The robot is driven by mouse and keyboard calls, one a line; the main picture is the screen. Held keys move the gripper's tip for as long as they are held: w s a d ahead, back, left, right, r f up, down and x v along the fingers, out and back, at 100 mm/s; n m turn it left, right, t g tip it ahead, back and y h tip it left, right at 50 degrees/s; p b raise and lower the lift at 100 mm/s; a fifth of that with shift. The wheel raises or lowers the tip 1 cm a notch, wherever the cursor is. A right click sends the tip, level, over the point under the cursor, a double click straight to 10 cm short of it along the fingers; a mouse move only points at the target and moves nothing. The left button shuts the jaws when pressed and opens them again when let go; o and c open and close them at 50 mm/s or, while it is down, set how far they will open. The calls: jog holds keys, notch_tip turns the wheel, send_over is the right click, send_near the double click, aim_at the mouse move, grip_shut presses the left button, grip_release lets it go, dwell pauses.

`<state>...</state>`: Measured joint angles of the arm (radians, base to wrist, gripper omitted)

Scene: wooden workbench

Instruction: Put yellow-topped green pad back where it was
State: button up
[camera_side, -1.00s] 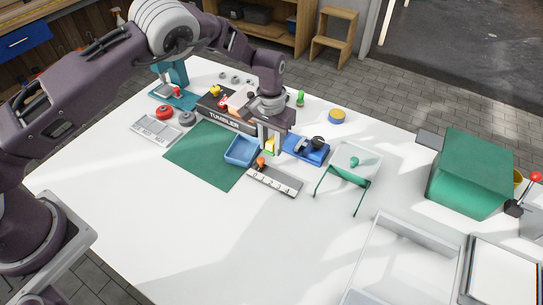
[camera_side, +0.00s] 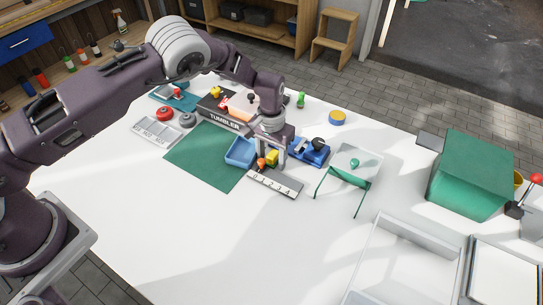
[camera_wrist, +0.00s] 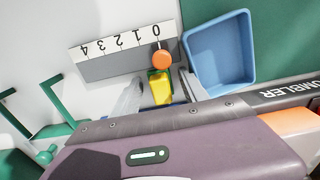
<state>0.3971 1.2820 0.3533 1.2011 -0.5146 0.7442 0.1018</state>
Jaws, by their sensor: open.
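The yellow-topped green pad (camera_wrist: 161,88) is between the two fingers of my gripper (camera_wrist: 160,96) in the wrist view. Its yellow top and a strip of green side show. It is beside the zero end of the numbered strip (camera_wrist: 108,56), close to the orange knob (camera_wrist: 165,59). In the side view the pad (camera_side: 271,158) is partly covered by my gripper (camera_side: 273,160). The fingers stand apart on either side of it, and gaps show in the wrist view. I cannot tell whether its underside rests on the table or the strip.
A blue tray (camera_side: 227,151) lies close on the left in the side view, on a green mat (camera_side: 195,165). A blue fixture with a black knob (camera_side: 318,144) and a green-legged stand (camera_side: 343,176) are to the right. The black TUMBLER box (camera_side: 222,122) is behind.

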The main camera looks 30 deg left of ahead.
notch_tip(320, 180, up, 12)
jog(key=shift+r, duration=0.2)
notch_tip(320, 180, up, 14)
jog(key=t+h, duration=0.1)
send_over(271, 155)
jog(key=s+a, duration=0.4)
jog(key=s+a+r+t, duration=0.2)
jog(key=s+a+r, duration=0.1)
jog(key=s+r, duration=0.7)
jog(key=s+a+t+y, duration=0.1)
jog(key=s+a, duration=0.3)
jog(key=s, duration=1.7)
jog(key=shift+a+r+t, duration=0.15)
jog(key=shift+t, duration=0.65)
